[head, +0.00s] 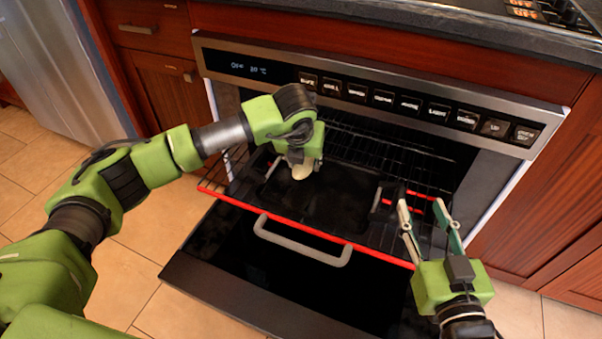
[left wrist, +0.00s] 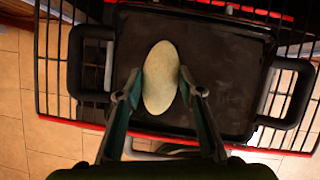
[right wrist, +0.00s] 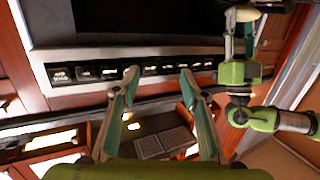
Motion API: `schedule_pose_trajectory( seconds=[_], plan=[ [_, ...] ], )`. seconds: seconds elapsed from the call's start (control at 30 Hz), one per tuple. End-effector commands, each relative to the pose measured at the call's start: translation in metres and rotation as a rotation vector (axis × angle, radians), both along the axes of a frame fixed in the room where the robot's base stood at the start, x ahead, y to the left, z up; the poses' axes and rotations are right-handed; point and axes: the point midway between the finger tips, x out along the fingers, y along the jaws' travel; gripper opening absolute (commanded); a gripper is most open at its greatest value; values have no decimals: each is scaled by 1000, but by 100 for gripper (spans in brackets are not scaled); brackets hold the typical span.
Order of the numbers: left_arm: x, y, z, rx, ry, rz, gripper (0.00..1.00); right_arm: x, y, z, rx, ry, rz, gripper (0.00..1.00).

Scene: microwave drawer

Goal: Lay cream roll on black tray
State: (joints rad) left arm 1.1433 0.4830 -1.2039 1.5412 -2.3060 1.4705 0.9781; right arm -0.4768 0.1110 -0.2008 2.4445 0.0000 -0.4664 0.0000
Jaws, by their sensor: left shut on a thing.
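The cream roll (head: 301,171) is a pale oval, held at the left part of the black tray (head: 340,200). In the left wrist view the roll (left wrist: 160,77) is between the fingertips of my left gripper (left wrist: 160,95), which is shut on it. The tray (left wrist: 225,80) shows behind it with a handle at each side. Whether the roll touches the tray I cannot tell. My right gripper (head: 428,215) is open and empty near the tray's right handle. In the right wrist view its fingers (right wrist: 158,80) are apart with nothing between them.
The tray lies on a pulled-out wire rack with a red front edge (head: 300,231). Below is an open drawer or door with a grey handle (head: 300,241). The control panel (head: 380,93) stands above the rack. Wooden cabinets (head: 545,200) flank the appliance.

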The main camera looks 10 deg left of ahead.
Motion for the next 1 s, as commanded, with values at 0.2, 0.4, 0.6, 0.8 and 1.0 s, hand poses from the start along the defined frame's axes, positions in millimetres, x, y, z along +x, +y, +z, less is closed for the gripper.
schedule_pose_trajectory(
  seconds=[0.2, 0.4, 0.6, 0.8, 1.0],
  plan=[
    [5, 10, -18, 2, 1, 1, 10, 2, 4, 21, 27, -103, 7, 40],
    [4, 9, -37, 0, 0, -1, 10, 0, 8, 57, 70, -266, 17, 40],
    [5, 9, -42, 0, -1, -1, 10, -2, 9, 71, 86, -326, 20, 40],
    [4, 9, -42, 0, 0, -1, 10, -2, 9, 71, 86, -325, 20, 40],
    [4, 9, -42, 0, 0, -1, 52, -3, 9, 73, 87, -333, 20, 40]
  ],
)
